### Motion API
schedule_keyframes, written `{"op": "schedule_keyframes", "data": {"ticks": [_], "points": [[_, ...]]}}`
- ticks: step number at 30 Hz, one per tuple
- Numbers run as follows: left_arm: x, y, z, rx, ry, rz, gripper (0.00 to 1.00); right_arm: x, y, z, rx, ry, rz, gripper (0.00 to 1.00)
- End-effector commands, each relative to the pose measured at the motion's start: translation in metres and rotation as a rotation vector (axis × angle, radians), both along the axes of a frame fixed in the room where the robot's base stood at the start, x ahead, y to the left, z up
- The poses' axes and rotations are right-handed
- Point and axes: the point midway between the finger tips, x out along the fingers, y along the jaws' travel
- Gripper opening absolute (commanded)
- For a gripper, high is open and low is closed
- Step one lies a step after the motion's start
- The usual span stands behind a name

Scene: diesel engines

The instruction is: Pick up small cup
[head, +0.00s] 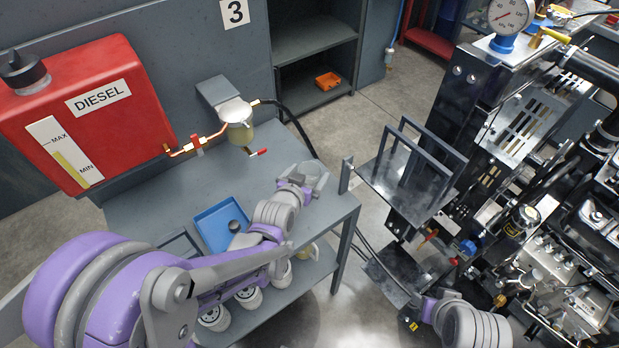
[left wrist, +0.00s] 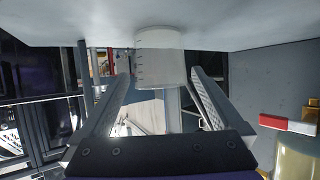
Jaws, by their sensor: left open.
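The small cup (head: 316,172) is clear, with dark graduation marks, and stands near the right end of the grey workbench (head: 150,215). It also shows in the left wrist view (left wrist: 160,66), where the picture is upside down and the bench surface is at the top. My left gripper (head: 303,184) is open at the cup. In the left wrist view its two fingers lie on either side of the cup, with visible gaps, and the cup is roughly centred between the tips. My right gripper (head: 428,308) is low at the right, by the engine stand; its jaws are unclear.
A red diesel tank (head: 85,115) and a fuel filter bowl (head: 238,125) with copper pipes are at the back of the bench. A blue tray (head: 215,222) with a black part lies left of my left gripper. The engine rig (head: 520,215) fills the right.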

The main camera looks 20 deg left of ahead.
Motion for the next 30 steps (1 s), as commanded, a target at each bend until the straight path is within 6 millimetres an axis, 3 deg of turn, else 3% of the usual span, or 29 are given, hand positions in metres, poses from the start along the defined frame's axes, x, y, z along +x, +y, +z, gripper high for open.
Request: {"op": "schedule_keyframes", "data": {"ticks": [9, 18, 30], "points": [[0.037, -0.002, -0.016, 0.0, 0.0, 0.0, 1.0, 0.001, 0.0, 0.003, 0.0, -0.002, 0.0, 0.5], [0.041, -0.002, -0.018, 0.0, 0.0, 0.0, 1.0, 0.001, 0.0, 0.003, 0.0, -0.001, 0.0, 0.5], [0.041, -0.002, -0.018, 0.0, 0.0, 0.0, 0.3, 0.001, 0.0, 0.003, 0.0, -0.002, 0.0, 0.5]]}}
